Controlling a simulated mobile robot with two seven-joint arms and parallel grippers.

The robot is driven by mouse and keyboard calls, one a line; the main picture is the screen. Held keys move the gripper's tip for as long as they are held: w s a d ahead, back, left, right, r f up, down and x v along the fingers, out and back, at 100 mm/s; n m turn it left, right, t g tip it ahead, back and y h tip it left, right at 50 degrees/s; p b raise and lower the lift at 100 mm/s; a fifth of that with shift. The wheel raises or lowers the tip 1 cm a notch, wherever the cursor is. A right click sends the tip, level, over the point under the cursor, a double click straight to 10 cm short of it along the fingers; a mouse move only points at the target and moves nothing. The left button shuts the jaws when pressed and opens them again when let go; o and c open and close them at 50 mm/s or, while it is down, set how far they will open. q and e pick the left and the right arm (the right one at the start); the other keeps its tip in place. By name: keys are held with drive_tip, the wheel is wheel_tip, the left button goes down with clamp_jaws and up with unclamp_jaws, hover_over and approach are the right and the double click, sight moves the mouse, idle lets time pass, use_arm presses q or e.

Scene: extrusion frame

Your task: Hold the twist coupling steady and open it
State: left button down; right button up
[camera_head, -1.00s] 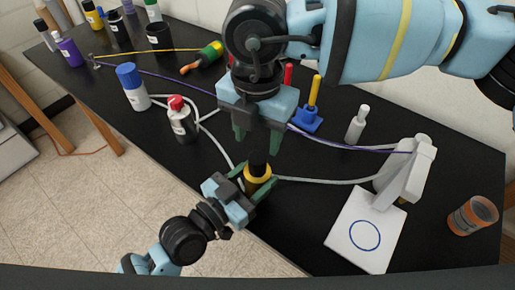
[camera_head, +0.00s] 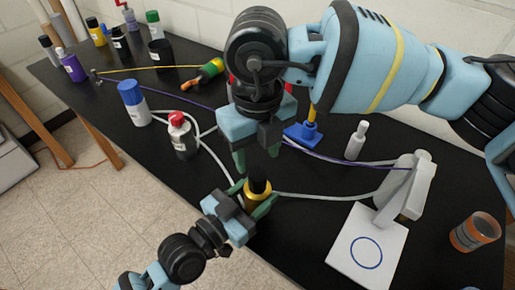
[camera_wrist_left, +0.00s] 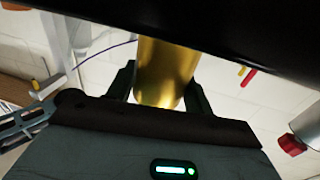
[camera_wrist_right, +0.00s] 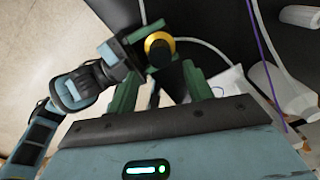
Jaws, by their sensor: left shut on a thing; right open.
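The twist coupling has a gold-yellow collar (camera_head: 258,194) and a black upper part (camera_head: 259,172). My left gripper (camera_head: 256,203) is shut around the gold collar; its fingers flank the gold body (camera_wrist_left: 164,75) in the left wrist view. My right gripper (camera_head: 257,156) points down from above. Its fingers are open, spread on either side of the line of the black upper part. In the right wrist view, the gold collar (camera_wrist_right: 152,40) shows just beyond the open fingers; I cannot tell whether they touch the black part.
Grey hoses (camera_head: 325,196) run across the black table (camera_head: 300,235). A red-capped bottle (camera_head: 184,143) and blue-capped bottle (camera_head: 136,106) stand left. A blue peg stand (camera_head: 302,134), white bottle (camera_head: 357,142), white device (camera_head: 408,190) and orange jar (camera_head: 475,232) stand right.

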sight(258, 174)
drive_tip(key=shift+f, duration=4)
drive_tip(key=shift+c, duration=0.3)
drive_tip(key=c, duration=0.9)
drive_tip(key=n, duration=0.5)
drive_tip(key=shift+n, duration=0.4)
drive_tip(key=shift+c, duration=0.2)
drive_tip(key=n, duration=0.4)
drive_tip(key=shift+n, duration=0.4)
drive_tip(key=n, duration=0.4)
drive_tip(key=shift+n, duration=0.4)
drive_tip(key=n, duration=0.5)
drive_tip(key=shift+r+n, duration=0.1)
drive_tip(key=shift+n, duration=0.2)
drive_tip(key=shift+w, duration=0.1)
drive_tip(key=shift+r, duration=0.25)
